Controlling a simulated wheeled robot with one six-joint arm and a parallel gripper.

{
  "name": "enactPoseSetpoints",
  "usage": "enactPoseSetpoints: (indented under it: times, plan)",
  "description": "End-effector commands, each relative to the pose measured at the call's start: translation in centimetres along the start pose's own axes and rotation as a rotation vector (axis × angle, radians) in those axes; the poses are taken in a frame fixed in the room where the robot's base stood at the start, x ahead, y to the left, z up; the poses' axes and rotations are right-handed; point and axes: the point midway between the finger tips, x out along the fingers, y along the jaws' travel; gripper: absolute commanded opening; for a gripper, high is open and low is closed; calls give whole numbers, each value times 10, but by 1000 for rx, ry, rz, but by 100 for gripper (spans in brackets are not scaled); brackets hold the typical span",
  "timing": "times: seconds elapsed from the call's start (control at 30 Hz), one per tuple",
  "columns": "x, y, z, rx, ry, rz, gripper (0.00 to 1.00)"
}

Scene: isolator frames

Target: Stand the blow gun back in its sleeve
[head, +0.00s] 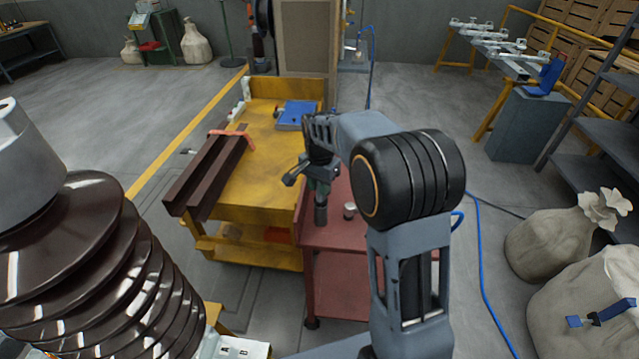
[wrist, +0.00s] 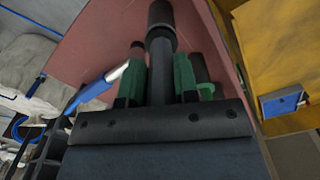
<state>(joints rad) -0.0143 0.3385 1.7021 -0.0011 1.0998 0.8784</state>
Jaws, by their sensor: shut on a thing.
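My gripper (head: 320,178) is over the far part of the red cart (head: 335,233). In the wrist view its green-padded fingers (wrist: 160,85) are closed on the dark grey shaft of what appears to be the blow gun (wrist: 160,62). A dark piece juts out to the left of the gripper in the head view. Below the gripper a dark upright cylinder (head: 321,212), perhaps the sleeve, reaches down to the cart top. A wider black end (wrist: 160,14) shows beyond the shaft in the wrist view. I cannot tell whether the gun is inside the sleeve.
A short light-topped cylinder (head: 350,210) stands on the red cart to the right. A yellow cart (head: 265,180) adjoins it, bearing dark beams (head: 210,172) and a blue item (head: 297,114). A blue hose (head: 483,255) runs along the floor, with sacks (head: 548,243) further right.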

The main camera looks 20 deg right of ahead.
Motion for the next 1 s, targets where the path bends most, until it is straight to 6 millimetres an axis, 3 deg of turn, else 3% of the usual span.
enactPoseSetpoints:
  times: [0.23, 0.7, 0.73, 1.0]
  plan:
    - [9, 0, 0, 0, 0, 0, 6]
    - [10, 0, 0, 0, 0, 0, 6]
    - [10, 0, 0, 0, 0, 0, 31]
    - [10, 0, 0, 0, 0, 0, 57]
